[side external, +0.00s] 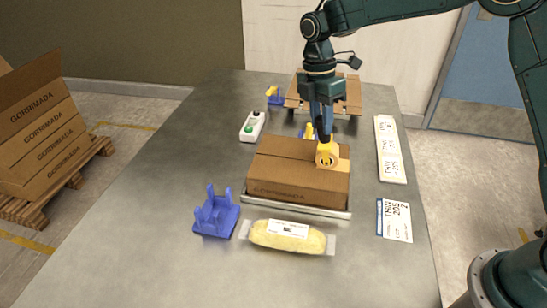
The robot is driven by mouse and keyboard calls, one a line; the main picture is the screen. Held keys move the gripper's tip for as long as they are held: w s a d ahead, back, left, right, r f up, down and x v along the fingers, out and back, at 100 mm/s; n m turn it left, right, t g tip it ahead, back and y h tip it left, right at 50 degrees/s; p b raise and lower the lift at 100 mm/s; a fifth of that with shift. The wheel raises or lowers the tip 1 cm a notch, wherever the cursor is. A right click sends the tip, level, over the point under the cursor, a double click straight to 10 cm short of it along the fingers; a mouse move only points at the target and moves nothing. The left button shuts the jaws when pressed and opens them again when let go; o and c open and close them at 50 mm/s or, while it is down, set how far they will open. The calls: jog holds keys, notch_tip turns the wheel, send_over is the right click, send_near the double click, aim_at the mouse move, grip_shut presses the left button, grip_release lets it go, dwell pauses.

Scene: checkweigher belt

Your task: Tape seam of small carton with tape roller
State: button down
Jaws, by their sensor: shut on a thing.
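The small carton (285,172) is brown and closed, and it sits on a metal-edged plate (290,207) in the middle of the table. Its top seam runs across from left to right. The tape roller (327,156) is yellow with a dark mark on its round side. My gripper (321,122) points down and is shut on the tape roller, at the right part of the carton's top. The roller appears to touch the carton at the seam. I cannot tell whether tape lies on the seam.
A blue holder (216,215) and a wrapped yellow pack (288,237) are in front. A white button box (252,126) is left of the carton. Label sheets (389,150) and a printed card (395,221) lie right. A wooden pallet (347,98) is behind. The table's left side is clear.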

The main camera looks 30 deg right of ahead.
jog(key=shift+a, duration=0.1)
jog(key=shift+w+a+f, duration=0.15)
jog(key=shift+w+a, duration=0.9)
jog(key=shift+w, duration=0.05)
jog(key=shift+w+a, duration=1.1)
jog(key=shift+a, duration=0.05)
jog(key=shift+w+a, duration=0.1)
jog(key=shift+w+a+r, duration=0.2)
jog(key=shift+w+a, duration=0.8)
jog(key=shift+w, duration=0.05)
jog(key=shift+r, duration=0.1)
